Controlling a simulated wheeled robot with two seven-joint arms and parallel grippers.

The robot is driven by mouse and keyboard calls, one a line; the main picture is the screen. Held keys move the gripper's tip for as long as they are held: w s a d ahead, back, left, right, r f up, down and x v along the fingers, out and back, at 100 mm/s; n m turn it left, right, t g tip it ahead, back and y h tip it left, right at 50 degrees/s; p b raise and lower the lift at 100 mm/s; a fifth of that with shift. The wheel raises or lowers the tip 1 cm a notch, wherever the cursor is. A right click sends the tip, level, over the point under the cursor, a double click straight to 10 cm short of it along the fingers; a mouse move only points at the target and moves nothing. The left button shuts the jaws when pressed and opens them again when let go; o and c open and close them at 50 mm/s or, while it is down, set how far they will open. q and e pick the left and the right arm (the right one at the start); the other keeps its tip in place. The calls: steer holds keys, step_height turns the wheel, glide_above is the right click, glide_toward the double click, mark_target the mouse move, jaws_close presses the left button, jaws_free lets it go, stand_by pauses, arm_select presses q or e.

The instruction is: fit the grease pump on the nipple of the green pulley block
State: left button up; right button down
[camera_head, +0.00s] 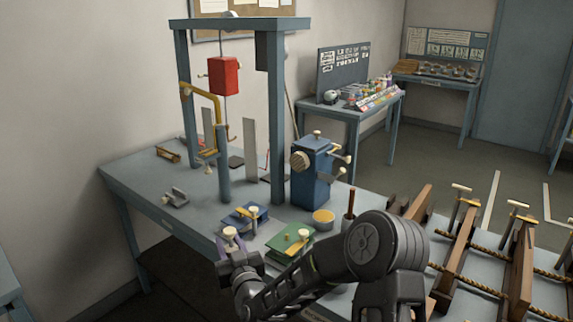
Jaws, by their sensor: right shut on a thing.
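The green pulley block (284,243) lies near the front edge of the bench, with a yellow strip and a cream knob on it. My right gripper (234,250) is left of it, at the bench's front edge. It is shut on a purple piece with a cream top (230,237). I cannot tell whether this piece is the grease pump, as its lower part is hidden by the gripper. The piece looks apart from the green block. My left gripper is out of view.
A blue block (240,219) lies just behind the purple piece. A yellow-filled cup (323,224), a pot with a brush (349,217) and a blue machine (311,178) stand to the right. A frame carries a red block (223,76).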

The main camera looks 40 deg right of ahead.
steer(key=w+d+r+m+g+h+p, duration=0.1)
steer(key=d+r+m+h, duration=0.3)
steer(key=d+r, duration=1.2)
steer(key=d+g+h+p, duration=0.1)
steer(key=d, duration=0.2)
steer(key=shift+w+d+h, duration=0.25)
steer(key=shift+d+h, duration=0.1)
steer(key=shift+h, duration=0.05)
steer(key=shift+f, duration=0.1)
step_height(320, 180, down, 8)
steer(key=b, duration=0.8)
steer(key=shift+r, duration=0.2)
steer(key=shift+a, duration=0.1)
